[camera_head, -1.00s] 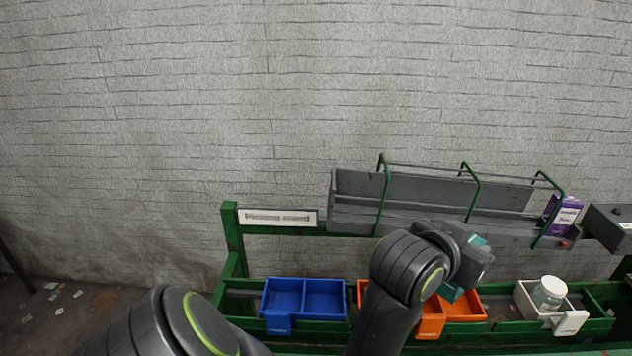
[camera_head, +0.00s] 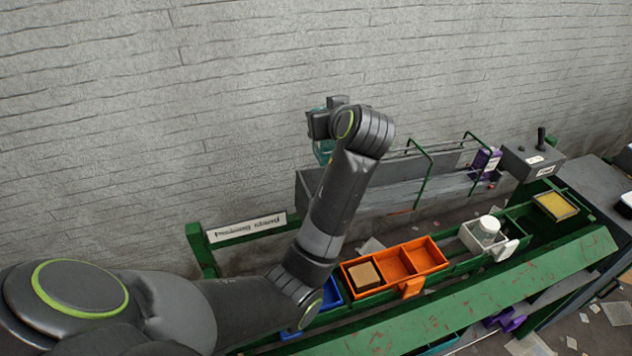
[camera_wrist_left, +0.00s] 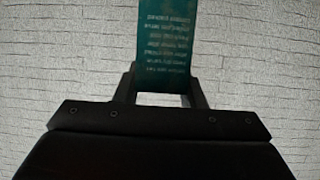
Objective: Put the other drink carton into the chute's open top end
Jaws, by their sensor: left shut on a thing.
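My left gripper (camera_head: 322,124) is shut on a teal drink carton (camera_head: 323,150) and holds it up near the left end of the grey chute (camera_head: 378,190). My forearm hides part of the chute there, so I cannot tell how far apart carton and chute are. In the left wrist view the teal carton (camera_wrist_left: 165,40), with lines of pale print, is between the fingers (camera_wrist_left: 160,88). A purple carton (camera_head: 485,163) is at the chute's right, lower end. My right gripper is not in view.
Green hoops (camera_head: 423,172) arch over the chute. Below are a blue bin (camera_head: 331,292), an orange bin (camera_head: 411,287) with a brown block (camera_head: 364,275), and a white bin (camera_head: 470,240) with a white-lidded jar (camera_head: 488,230). A grey box with a lever (camera_head: 532,160) stands right.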

